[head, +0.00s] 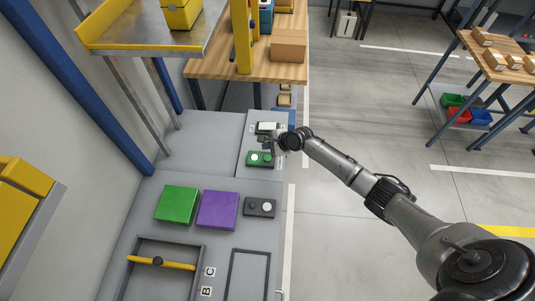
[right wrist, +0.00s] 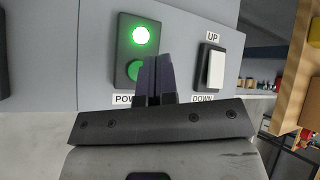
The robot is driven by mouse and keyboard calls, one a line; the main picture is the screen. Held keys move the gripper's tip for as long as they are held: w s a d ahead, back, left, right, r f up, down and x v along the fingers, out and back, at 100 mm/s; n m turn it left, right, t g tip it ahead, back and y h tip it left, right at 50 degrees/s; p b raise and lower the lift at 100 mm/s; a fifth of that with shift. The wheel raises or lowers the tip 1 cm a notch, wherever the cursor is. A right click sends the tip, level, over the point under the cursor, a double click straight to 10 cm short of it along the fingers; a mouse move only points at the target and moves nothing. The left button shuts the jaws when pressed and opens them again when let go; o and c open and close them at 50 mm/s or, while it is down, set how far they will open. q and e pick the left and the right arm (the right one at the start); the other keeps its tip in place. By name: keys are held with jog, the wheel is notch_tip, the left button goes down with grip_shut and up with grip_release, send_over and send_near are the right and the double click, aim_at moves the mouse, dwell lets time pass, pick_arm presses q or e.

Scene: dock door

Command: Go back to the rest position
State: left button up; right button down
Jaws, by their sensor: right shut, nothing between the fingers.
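My right gripper (head: 272,142) is over the far end of the grey panel, at the control plates. The POWER box (right wrist: 138,48) has a bright lit green lamp on top and a green button below, partly hidden by the fingers. To its right is the white UP/DOWN rocker switch (right wrist: 216,68). I cannot tell whether the fingers touch the button. My left gripper is not in view.
A green square (head: 177,205), a purple square (head: 218,210) and a small dark two-button box (head: 260,207) lie on the grey surface. A yellow bar (head: 160,263) crosses a recessed frame in front. A wooden table (head: 210,68) with a cardboard box (head: 288,46) stands behind.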

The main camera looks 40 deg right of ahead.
jog(key=shift+a+r, duration=0.1)
